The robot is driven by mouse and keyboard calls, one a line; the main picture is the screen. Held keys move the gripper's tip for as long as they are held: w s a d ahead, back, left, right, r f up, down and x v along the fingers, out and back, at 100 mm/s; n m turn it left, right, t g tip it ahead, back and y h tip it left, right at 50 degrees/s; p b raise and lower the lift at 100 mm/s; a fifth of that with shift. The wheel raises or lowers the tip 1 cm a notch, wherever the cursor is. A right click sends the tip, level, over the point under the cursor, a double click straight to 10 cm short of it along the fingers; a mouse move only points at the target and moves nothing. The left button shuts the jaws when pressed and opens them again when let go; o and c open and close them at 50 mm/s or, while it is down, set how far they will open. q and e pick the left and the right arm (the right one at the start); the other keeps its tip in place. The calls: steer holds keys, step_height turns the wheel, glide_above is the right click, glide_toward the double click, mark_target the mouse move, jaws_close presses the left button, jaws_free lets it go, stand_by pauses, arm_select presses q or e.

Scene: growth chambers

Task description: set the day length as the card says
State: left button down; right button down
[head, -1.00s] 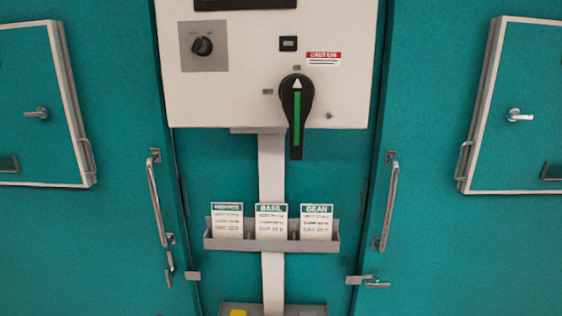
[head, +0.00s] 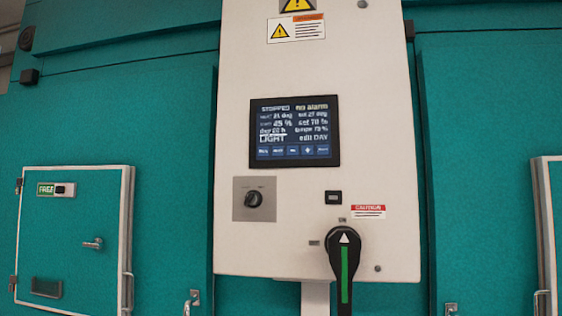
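The control panel (head: 300,215) is a white box with a dark display (head: 294,131). The display reads STOPPED, no alarm, what looks like "day 20 h" with a line under it, LIGHT, and "edit DAY" at lower right; smaller text is blurred. A row of blue soft keys (head: 293,151) runs along its bottom. Below are a small black rotary knob (head: 254,200) on a grey plate and a large black switch handle (head: 345,270) with a green stripe, its arrow pointing up. The cards are out of view now. Neither gripper is in view.
A teal chamber wall surrounds the panel. A small hatch at left (head: 72,236) carries a green FREE sign (head: 56,189) and a lever handle. Part of another hatch (head: 552,215) shows at right. Yellow warning labels (head: 296,28) sit above the display.

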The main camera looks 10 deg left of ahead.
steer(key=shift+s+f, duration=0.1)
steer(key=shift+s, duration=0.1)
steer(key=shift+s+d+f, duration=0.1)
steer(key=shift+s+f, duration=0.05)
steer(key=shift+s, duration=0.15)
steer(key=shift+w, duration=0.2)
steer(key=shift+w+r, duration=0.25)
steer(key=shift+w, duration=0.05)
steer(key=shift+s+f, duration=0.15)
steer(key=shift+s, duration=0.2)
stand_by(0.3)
